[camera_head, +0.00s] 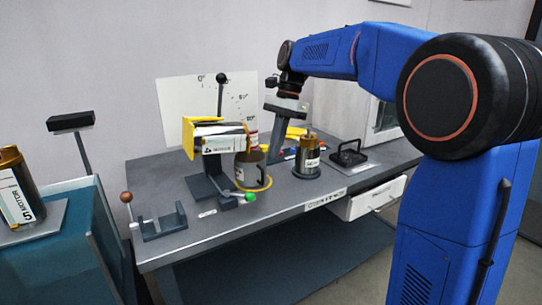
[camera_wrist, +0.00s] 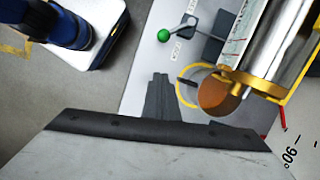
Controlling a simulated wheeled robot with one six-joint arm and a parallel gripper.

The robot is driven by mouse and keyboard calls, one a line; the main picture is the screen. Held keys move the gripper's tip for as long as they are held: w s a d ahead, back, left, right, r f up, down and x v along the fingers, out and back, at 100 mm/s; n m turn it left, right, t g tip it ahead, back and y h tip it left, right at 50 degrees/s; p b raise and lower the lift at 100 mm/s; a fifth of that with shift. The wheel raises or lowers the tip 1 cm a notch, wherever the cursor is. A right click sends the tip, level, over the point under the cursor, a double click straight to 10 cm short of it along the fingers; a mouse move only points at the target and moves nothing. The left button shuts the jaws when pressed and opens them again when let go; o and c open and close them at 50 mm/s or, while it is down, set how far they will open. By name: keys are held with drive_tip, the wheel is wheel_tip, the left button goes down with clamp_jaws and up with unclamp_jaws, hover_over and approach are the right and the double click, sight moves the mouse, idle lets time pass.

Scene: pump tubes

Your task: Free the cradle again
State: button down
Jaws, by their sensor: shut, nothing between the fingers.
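A tilting cradle with a yellow end bracket (camera_head: 189,137) stands on a dark post and base on the bench. A tube with a white label and gold end (camera_head: 222,138) lies in it, roughly level. The tube also shows at the upper right of the wrist view (camera_wrist: 285,45). A lever with a green knob (camera_head: 250,197) sticks out low at the base; the knob also shows in the wrist view (camera_wrist: 164,35). My gripper (camera_head: 273,155) is shut and empty, pointing down to the right of the tube, apart from it. Its fingers show in the wrist view (camera_wrist: 160,95).
An upright metal cylinder (camera_head: 307,158) and a black-framed fixture (camera_head: 348,154) stand to the right. An empty grey bracket (camera_head: 164,223) is front left. A drawer (camera_head: 370,199) is partly open.

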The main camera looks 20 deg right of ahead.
sight(240, 195)
drive_tip(key=x, duration=0.7)
drive_tip(key=shift+a+f, duration=0.1)
drive_tip(key=shift+f, duration=0.15)
drive_tip(key=a, duration=0.1)
drive_tip(key=s+a+f, duration=0.1)
drive_tip(key=a, duration=0.1)
drive_tip(key=shift+s+a+f, duration=0.1)
drive_tip(key=shift+s+f, duration=0.05)
drive_tip(key=shift+s, duration=0.2)
drive_tip(key=shift+s+a, duration=0.1)
drive_tip(key=shift+a, duration=0.15)
drive_tip(key=shift+s, duration=0.15)
drive_tip(key=shift+s+m, duration=0.2)
drive_tip(key=shift+m, duration=0.2)
